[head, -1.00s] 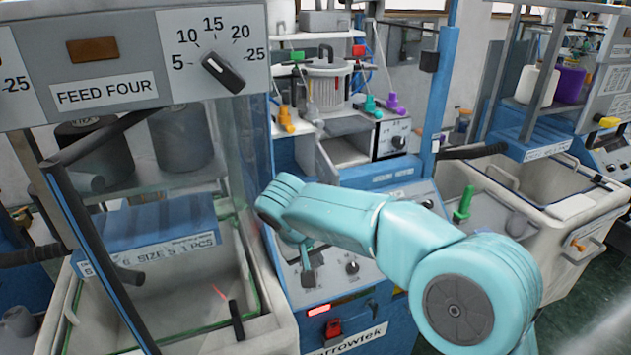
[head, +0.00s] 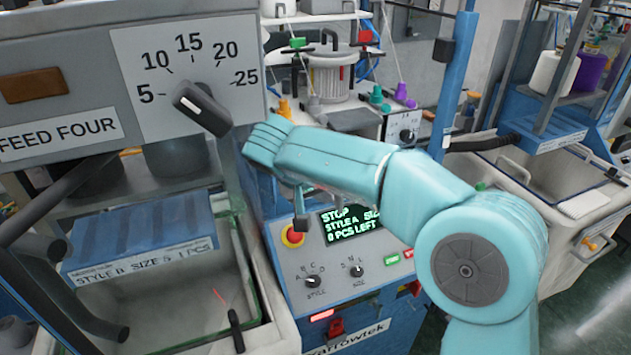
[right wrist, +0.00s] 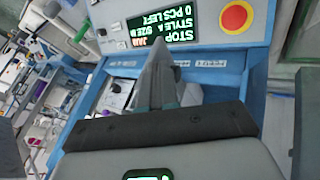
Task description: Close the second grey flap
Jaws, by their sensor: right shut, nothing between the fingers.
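My right gripper (head: 301,220) hangs below the end of my teal arm, over the control panel (head: 340,290), left of its green-lettered display (head: 350,222) and above a red button (head: 292,237). In the right wrist view its fingers (right wrist: 157,70) are shut with nothing between them. The display (right wrist: 150,20) and red button (right wrist: 236,17) show beyond them, upside down. I cannot pick out the second grey flap for certain. My arm covers the middle of the machine behind the panel in the head view. My left gripper is not in view.
The FEED FOUR cabinet with its dial (head: 202,108) stands close on the left, above an open bin with a green-edged rim (head: 245,262). A pale open bin (head: 530,205) stands at the right. A blue post (head: 452,90) rises behind my arm.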

